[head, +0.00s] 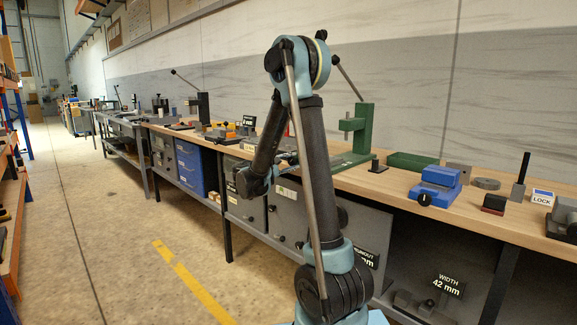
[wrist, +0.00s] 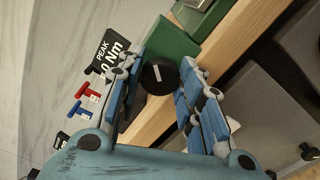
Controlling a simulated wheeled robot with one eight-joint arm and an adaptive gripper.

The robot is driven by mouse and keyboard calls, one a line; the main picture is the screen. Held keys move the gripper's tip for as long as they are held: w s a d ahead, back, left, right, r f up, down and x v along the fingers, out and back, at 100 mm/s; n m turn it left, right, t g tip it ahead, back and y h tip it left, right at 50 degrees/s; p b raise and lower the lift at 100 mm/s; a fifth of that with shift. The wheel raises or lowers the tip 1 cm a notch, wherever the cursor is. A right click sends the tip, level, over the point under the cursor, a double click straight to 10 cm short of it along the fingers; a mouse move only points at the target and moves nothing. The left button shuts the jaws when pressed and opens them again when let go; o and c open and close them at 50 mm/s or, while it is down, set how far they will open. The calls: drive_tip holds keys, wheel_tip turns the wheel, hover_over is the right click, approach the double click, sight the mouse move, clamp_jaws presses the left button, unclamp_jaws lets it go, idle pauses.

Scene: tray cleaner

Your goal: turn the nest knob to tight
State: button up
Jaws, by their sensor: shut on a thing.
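In the wrist view, a round black knob (wrist: 151,79) with a short white line on its face sits at the front of a green block (wrist: 172,43). My gripper (wrist: 158,88) has its blue-and-grey fingers on either side of the knob and is shut on it. The white line runs nearly upright in the picture. No marks for tight or loose are readable around the knob. In the head view, my gripper (head: 286,158) is at the bench's front edge, partly hidden by my own arm, and the knob is hidden there.
A black sign (wrist: 110,55) reading "PEAK" and "Nm" stands beside the green block. Red and blue T-handles are further left. On the bench, a green press (head: 362,130), a blue fixture (head: 437,184) with a black knob and a LOCK sign (head: 542,197) stand to the right. The floor left is clear.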

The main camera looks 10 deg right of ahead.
drive_tip(key=m, duration=0.4)
drive_tip(key=shift+s+d+f+m, duration=0.1)
drive_tip(key=shift+s+f+m, duration=0.05)
drive_tip(key=shift+m, duration=2.25)
drive_tip(key=o, duration=1.1)
drive_tip(key=shift+c, duration=0.2)
drive_tip(key=v, duration=1.2)
